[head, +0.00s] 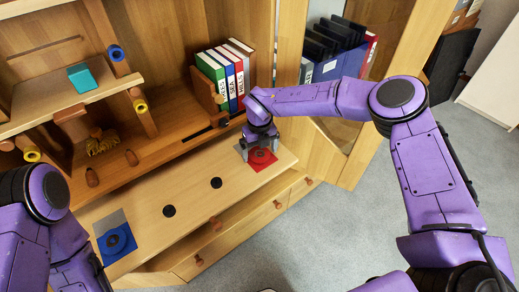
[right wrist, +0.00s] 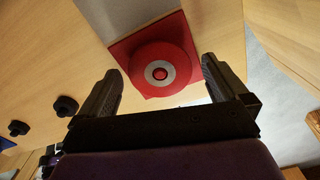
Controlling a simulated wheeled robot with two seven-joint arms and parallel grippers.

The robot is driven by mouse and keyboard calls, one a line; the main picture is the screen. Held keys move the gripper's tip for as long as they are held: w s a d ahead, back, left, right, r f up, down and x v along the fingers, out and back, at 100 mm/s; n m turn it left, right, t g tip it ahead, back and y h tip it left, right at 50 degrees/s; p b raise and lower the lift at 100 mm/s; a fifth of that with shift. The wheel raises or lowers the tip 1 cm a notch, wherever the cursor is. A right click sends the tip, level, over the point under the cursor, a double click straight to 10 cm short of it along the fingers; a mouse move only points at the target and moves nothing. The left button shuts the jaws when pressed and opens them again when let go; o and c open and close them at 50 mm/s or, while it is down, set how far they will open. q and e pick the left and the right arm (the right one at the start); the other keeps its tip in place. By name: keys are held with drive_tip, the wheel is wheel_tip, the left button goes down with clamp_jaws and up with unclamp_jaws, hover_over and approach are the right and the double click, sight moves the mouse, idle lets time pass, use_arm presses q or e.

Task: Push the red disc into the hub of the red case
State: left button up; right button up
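The red case (head: 263,159) lies on the light wooden worktop, below my right gripper (head: 257,141). I cannot tell which round part is the loose red disc, or how deep the centre sits. My right gripper (right wrist: 160,66) is open, its two fingers on either side of the round part with nothing held between them. My left arm shows at the lower left; its gripper is out of view.
A blue case (head: 116,243) lies at the worktop's near left end. Two black knobs (head: 169,211) (head: 216,183) stand between the cases. Binders (head: 228,76) stand behind my right gripper. Shelves with pegs (head: 140,104) rise at the left. The worktop's middle is mostly clear.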

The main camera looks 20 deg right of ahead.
sight(259, 153)
wheel_tip(259, 153, up, 11)
drive_tip(key=p, duration=0.1)
drive_tip(key=shift+f, duration=0.2)
drive_tip(key=shift+a+f, duration=0.1)
idle(0.4)
